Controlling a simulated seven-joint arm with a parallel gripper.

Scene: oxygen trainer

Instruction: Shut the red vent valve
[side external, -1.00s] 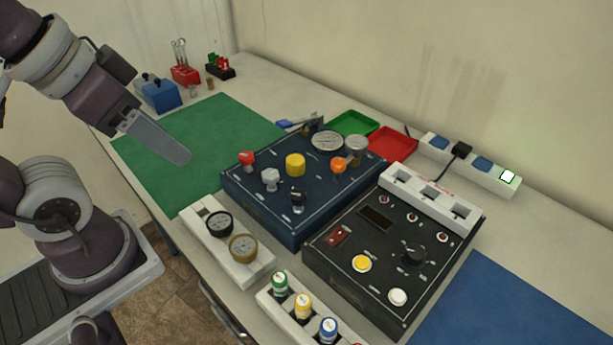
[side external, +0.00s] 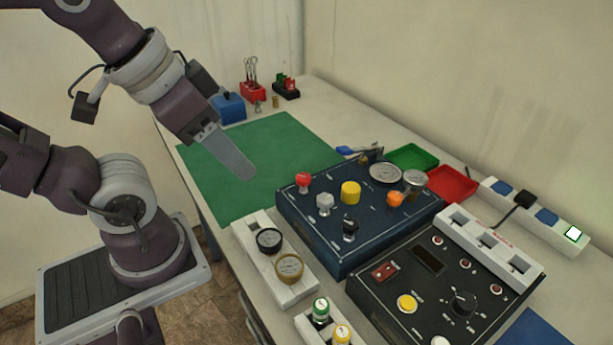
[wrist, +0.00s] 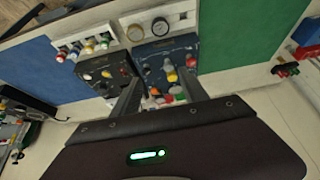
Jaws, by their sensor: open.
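The red vent valve (side external: 303,181) is a red knob standing on the left corner of the navy panel (side external: 330,240), near the green mat. It also shows in the wrist view (wrist: 191,61), just right of the right finger's tip. A silver knob (side external: 324,203) and a yellow knob (side external: 350,192) stand close to it. My gripper (side external: 246,172) is open and empty, hanging above the green mat to the left of the panel and apart from the valve. In the side view its fingers overlap. In the wrist view both fingers are spread over part of the panel.
A white gauge block (side external: 247,233) stands in front of the panel. A black control box (side external: 385,305) is to its right. Green (side external: 413,158) and red (side external: 452,181) trays lie behind. The green mat (side external: 225,150) is clear.

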